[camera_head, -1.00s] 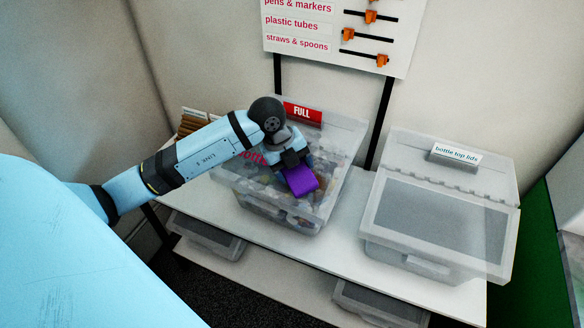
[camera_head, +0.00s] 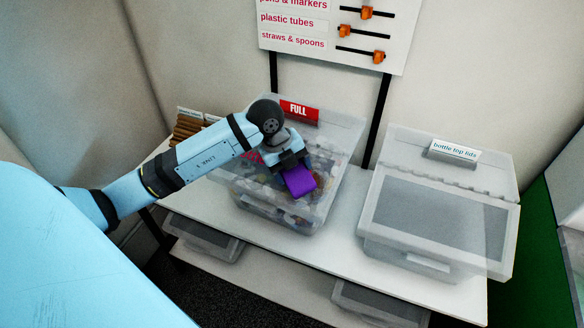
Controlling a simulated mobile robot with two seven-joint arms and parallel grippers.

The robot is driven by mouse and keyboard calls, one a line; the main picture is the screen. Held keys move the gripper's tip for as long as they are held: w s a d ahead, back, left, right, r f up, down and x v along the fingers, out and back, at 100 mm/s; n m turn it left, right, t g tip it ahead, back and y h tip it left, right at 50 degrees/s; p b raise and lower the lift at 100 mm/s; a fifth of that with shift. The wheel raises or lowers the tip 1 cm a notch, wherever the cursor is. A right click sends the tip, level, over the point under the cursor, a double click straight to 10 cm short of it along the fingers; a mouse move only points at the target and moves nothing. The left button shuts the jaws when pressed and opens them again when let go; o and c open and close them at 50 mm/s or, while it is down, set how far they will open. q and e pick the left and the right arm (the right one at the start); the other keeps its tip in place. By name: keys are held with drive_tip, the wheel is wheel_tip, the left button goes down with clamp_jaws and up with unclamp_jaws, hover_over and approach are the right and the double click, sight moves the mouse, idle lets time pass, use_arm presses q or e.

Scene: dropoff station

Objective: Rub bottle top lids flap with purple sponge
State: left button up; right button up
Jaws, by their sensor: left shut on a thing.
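My left gripper (camera_head: 291,165) is shut on the purple sponge (camera_head: 299,181). It holds the sponge over the front part of a clear bin (camera_head: 320,212) with a red FULL sign and many small items inside. I cannot tell whether the sponge touches that bin. The bottle top lids bin (camera_head: 405,255), with its white label, stands to the right on the same table. Its grey flap (camera_head: 440,217) is at the front of its top, apart from the sponge. My right gripper is not in view.
A white table (camera_head: 335,245) bears both bins, with a narrow bare gap between them. More clear bins (camera_head: 205,238) sit on the shelf below. A sign board (camera_head: 330,30) with orange sliders stands behind on black posts (camera_head: 378,122). Brown items (camera_head: 186,128) lie at the back left.

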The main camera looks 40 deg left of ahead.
sight(304, 171)
use_arm(q)
drive_tip(key=shift+w+f+b, duration=0.4)
drive_tip(key=shift+f+b, duration=0.2)
drive_tip(key=shift+f, duration=0.25)
drive_tip(key=shift+w+d+p, duration=0.15)
drive_tip(key=shift+d+p, duration=0.05)
drive_tip(key=shift+d, duration=0.65)
drive_tip(key=shift+w+d+p, duration=0.15)
drive_tip(key=shift+d+p, duration=0.05)
drive_tip(key=shift+d, duration=0.65)
drive_tip(key=shift+w+d+f, duration=0.1)
drive_tip(key=shift+w+d, duration=0.1)
drive_tip(key=shift+d, duration=0.8)
drive_tip(key=shift+w+d, duration=0.15)
drive_tip(key=shift+d, duration=0.85)
drive_tip(key=shift+p, duration=0.3)
